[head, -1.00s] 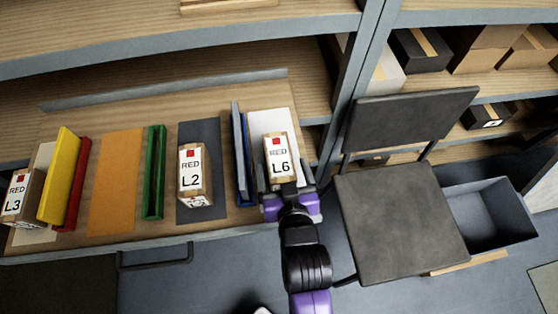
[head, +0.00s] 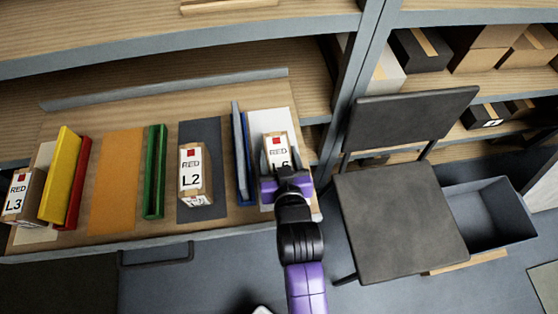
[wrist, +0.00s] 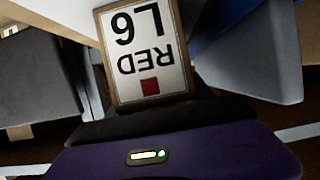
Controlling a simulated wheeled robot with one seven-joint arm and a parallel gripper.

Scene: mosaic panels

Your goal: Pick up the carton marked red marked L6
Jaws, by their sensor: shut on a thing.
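The carton marked red L6 (head: 276,147) stands on a white patch at the right end of the shelf board in the head view. Its lower part is hidden behind my gripper (head: 287,186). In the wrist view the L6 carton (wrist: 148,50) fills the upper middle, its label upside down, close against my gripper (wrist: 150,118). My gripper is shut on this carton. The fingertips are largely hidden in both views.
A blue divider (head: 243,155) stands just left of the L6 carton. The L2 carton (head: 193,175) and L3 carton (head: 20,195) stand farther left, with green (head: 154,172) and yellow (head: 60,175) dividers between. A dark chair (head: 400,215) stands close on the right.

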